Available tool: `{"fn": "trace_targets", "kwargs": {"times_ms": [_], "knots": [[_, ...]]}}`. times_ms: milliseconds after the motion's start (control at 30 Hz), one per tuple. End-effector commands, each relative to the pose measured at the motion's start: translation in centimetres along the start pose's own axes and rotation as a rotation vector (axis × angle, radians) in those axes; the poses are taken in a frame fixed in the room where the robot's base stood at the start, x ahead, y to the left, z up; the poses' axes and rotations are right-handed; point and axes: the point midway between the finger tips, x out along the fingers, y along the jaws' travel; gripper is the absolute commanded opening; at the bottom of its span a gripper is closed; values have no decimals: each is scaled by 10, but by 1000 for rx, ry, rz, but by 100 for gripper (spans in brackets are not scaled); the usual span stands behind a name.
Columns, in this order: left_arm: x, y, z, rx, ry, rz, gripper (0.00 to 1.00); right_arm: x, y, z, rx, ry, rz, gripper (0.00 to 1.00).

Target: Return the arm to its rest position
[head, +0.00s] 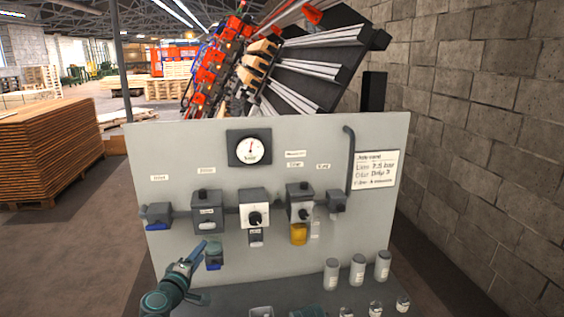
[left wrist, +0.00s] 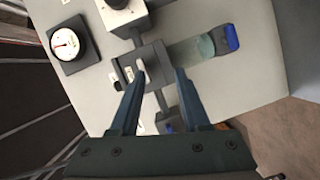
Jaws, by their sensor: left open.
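My left gripper (head: 198,256) is in front of the grey panel, low on its left side, just left of a clear bowl with a blue base (head: 213,256). In the left wrist view my left gripper (left wrist: 160,77) has its two fingers apart with nothing held between them. Past the fingertips is a dark grey box (left wrist: 146,62), and the clear bowl (left wrist: 192,50) with its blue end (left wrist: 231,38) joins it. The fingers look clear of the box, but the exact gap cannot be told. My right gripper is not in view.
The panel (head: 270,275) carries a gauge (head: 249,147), a white box with a knob (head: 254,209), a unit with a yellow bowl (head: 299,233) and a sign (head: 375,170). Grey cylinders (head: 331,274) stand on the shelf at lower right. Open floor (head: 85,255) lies left of the panel.

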Motion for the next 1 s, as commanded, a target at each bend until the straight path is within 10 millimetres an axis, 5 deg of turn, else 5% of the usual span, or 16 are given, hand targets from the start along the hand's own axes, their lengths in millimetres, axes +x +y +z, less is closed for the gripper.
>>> {"fn": "trace_targets", "kwargs": {"times_ms": [33,167,300,400,533,700,1000], "knots": [[5,-1,39,75,-109,-21,46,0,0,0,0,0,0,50],[2,-18,133,287,-394,-106,46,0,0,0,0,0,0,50],[-29,-56,224,545,-717,-245,46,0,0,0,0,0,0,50],[-67,-92,270,751,-948,-388,46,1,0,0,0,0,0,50],[-117,-127,290,984,-1166,-594,46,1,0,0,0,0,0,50],[-160,-147,284,1186,-1304,-820,46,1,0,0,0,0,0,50],[-179,-150,274,1274,-1345,-944,46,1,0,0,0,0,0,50]]}}
